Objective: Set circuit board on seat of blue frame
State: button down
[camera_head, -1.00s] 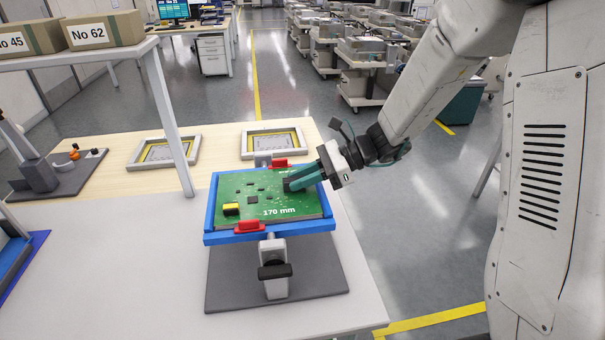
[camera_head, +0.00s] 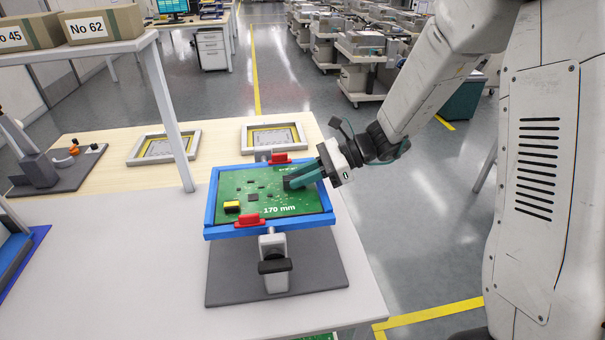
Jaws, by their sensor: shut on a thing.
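The green circuit board (camera_head: 255,200), marked "170 mm" with a yellow part and several dark chips, lies within the blue frame (camera_head: 290,226). It looks level with the rim, with the blue border showing around it. I cannot tell whether its underside touches the seat. My gripper (camera_head: 292,182) reaches in from the right and is shut on the board near its right far edge. The fingers hide that part of the board and rim. Red clips (camera_head: 249,220) sit on the frame's near and far sides.
The blue frame stands on a post above a dark grey base plate (camera_head: 320,270) on the table. Two grey-rimmed trays (camera_head: 163,147) lie behind it. A shelf post (camera_head: 170,110) rises to the left, with boxes (camera_head: 102,25) above.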

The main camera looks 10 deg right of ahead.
jog(key=shift+f, duration=0.15)
jog(key=c, duration=1.2)
grip_release()
jog(key=shift+f, duration=0.1)
jog(key=v, duration=0.7)
jog(key=s+d+r+n+h, duration=0.3)
jog(key=s+n, duration=0.3)
jog(key=s, duration=0.3)
jog(key=s+d+r+n+h, duration=0.3)
jog(key=s+n+h, duration=0.3)
jog(key=s, duration=0.3)
jog(key=s+d+r+n+t+h, duration=0.1)
jog(key=s+d+r+n+h, duration=0.2)
jog(key=s+n, duration=0.3)
jog(key=s+h, duration=0.1)
jog(key=s, duration=0.1)
jog(key=shift+s+r, duration=0.25)
jog(key=shift+s, duration=0.15)
